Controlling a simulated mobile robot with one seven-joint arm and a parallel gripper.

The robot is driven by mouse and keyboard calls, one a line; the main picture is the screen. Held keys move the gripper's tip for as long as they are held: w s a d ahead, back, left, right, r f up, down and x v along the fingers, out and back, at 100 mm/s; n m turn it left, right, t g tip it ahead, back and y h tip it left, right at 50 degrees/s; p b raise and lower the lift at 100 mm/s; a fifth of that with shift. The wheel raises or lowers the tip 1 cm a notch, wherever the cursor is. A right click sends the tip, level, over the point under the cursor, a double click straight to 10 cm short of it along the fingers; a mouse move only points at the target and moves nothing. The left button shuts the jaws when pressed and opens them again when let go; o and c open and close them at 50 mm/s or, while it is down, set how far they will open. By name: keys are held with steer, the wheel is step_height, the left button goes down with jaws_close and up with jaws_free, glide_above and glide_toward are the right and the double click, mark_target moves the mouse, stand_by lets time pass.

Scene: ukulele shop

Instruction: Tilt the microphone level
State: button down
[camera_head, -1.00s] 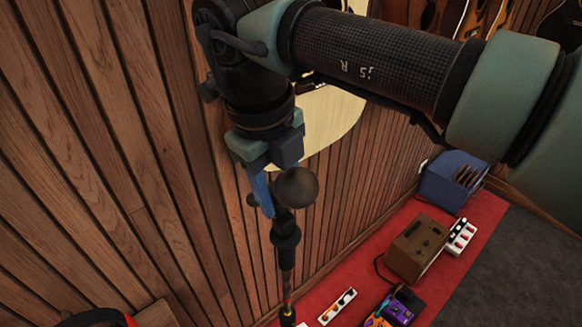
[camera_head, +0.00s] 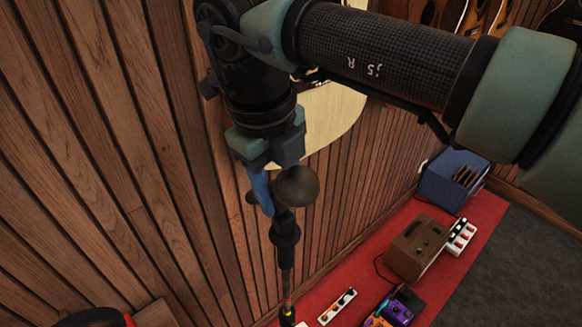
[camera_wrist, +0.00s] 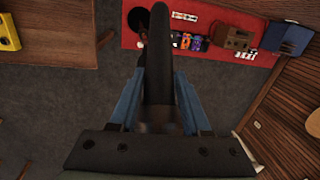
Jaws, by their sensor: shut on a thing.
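The microphone shows in the head view as a dark round head (camera_head: 297,186) on a dark stand (camera_head: 285,232) that runs down towards the floor. My gripper (camera_head: 264,192) points down at it, its blue fingers beside the round head. In the wrist view, a long dark part of the microphone (camera_wrist: 158,62) lies between the two blue fingers of my gripper (camera_wrist: 158,85), which is shut on it. The fingers hide part of the grip, and I cannot tell the microphone's exact tilt.
Dark floor (camera_head: 520,265) at right is clear.

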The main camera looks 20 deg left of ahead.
steer(key=shift+s+d+f+t+y+b, duration=0.3)
steer(key=shift+d+f+t+y+b, duration=0.4)
steer(key=shift+b, duration=1.85)
steer(key=y+b, duration=0.1)
steer(key=b, duration=0.1)
steer(key=t+y+b, duration=0.1)
steer(key=b, duration=0.2)
steer(key=shift+s+d, duration=0.35)
steer(key=shift+d, duration=0.05)
steer(key=t+y+b, duration=0.1)
steer(key=b, duration=0.3)
steer(key=s+d+y+b, duration=0.1)
steer(key=b, duration=0.3)
steer(key=shift+d+m+t+y, duration=0.1)
steer(key=shift+m+t+y, duration=0.2)
steer(key=shift+m+t, duration=0.1)
steer(key=shift+s+d+t+y+b, duration=0.15)
steer(key=shift+t+y+b, duration=0.35)
steer(key=shift+b, duration=0.7)
steer(key=shift+r, duration=0.15)
steer(key=shift+c, duration=1.9)
jaws_free()
steer(key=shift+r, duration=0.1)
